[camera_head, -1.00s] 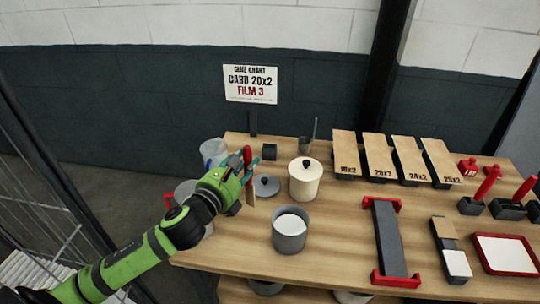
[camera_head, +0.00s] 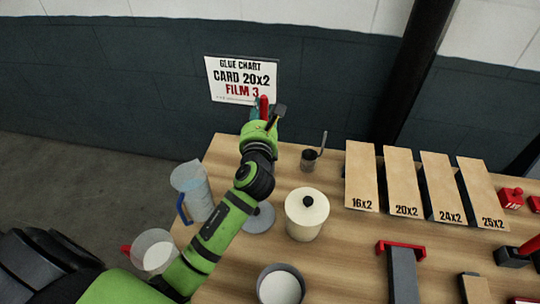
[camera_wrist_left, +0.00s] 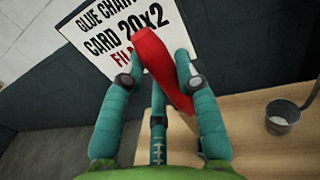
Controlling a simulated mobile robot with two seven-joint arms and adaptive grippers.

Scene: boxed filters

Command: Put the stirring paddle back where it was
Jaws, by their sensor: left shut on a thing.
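My left gripper (camera_head: 263,114) is raised at the back left of the table, in front of the wall. It is shut on the stirring paddle, whose red handle (camera_head: 263,106) sticks up between the fingers. In the left wrist view the red handle (camera_wrist_left: 150,50) lies tilted between the teal fingers (camera_wrist_left: 160,62). The paddle's lower end is hidden in both views now. The table area straight behind the gripper is covered by it and my wrist. My right gripper is not in view.
A grey cup with a rod (camera_head: 309,160) stands right of my gripper. A cream lidded pot (camera_head: 306,214), a grey pot (camera_head: 281,286) and a grey lid (camera_head: 259,219) are nearer. A blue-handled jug (camera_head: 193,190) stands at the left edge. A glue chart sign (camera_head: 240,80) is behind.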

